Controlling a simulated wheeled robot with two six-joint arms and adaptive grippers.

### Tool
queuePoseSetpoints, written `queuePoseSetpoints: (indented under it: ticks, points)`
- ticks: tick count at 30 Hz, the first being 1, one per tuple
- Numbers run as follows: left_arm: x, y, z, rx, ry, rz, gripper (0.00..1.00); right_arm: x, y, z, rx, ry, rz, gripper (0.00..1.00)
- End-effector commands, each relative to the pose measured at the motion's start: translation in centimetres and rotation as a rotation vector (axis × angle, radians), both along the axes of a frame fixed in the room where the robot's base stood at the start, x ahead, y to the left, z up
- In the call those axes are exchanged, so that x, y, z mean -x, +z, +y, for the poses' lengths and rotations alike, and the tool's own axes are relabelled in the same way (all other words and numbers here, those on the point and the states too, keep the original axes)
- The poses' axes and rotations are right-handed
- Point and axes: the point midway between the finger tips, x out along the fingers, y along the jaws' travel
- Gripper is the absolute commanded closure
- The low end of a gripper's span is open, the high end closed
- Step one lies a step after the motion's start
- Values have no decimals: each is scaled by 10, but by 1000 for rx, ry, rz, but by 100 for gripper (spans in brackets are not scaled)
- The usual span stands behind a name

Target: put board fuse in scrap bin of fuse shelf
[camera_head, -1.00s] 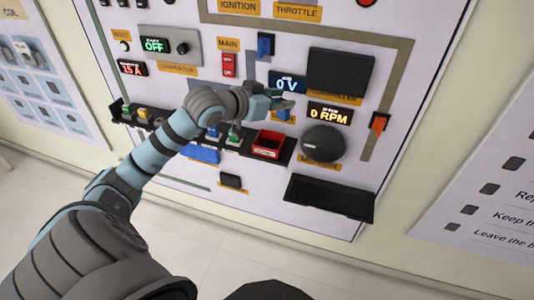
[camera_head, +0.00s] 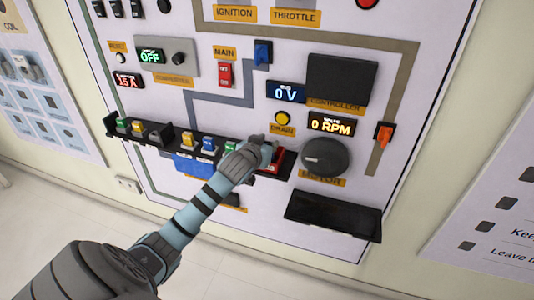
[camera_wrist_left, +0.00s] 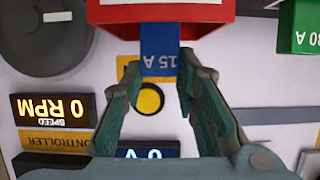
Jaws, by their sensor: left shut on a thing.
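The board fuse (camera_wrist_left: 160,62) is blue and marked 15 A. In the left wrist view it is between the fingertips of my left gripper (camera_wrist_left: 159,75), which is shut on it. The red scrap bin (camera_wrist_left: 158,12) fills the top of that view, and the fuse's far end meets the bin's edge; I cannot tell whether it is inside. In the head view my left gripper (camera_head: 264,146) is at the bin (camera_head: 278,160) and hides part of it and the fuse. The dark fuse shelf (camera_head: 157,133) runs left from there. My right gripper is not in view.
Several coloured fuses stand on the shelf, including a green 30 A one (camera_wrist_left: 300,28). The yellow drain button (camera_head: 283,118) is just above the bin. The round motor (camera_head: 325,156) sits to the right. A dark tray (camera_head: 333,215) juts out below it.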

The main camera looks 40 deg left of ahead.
Motion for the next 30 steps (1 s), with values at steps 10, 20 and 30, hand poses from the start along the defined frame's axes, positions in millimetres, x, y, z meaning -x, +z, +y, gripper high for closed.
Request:
queuePoseSetpoints:
  ticks: [10,20,30]
  points:
    - [0,-21,0,-1,-1,0,92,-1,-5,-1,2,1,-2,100]
    - [0,-21,0,-1,-1,0,64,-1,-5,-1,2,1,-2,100]
    - [27,-6,-9,-3,-3,0,64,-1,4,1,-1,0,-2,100]
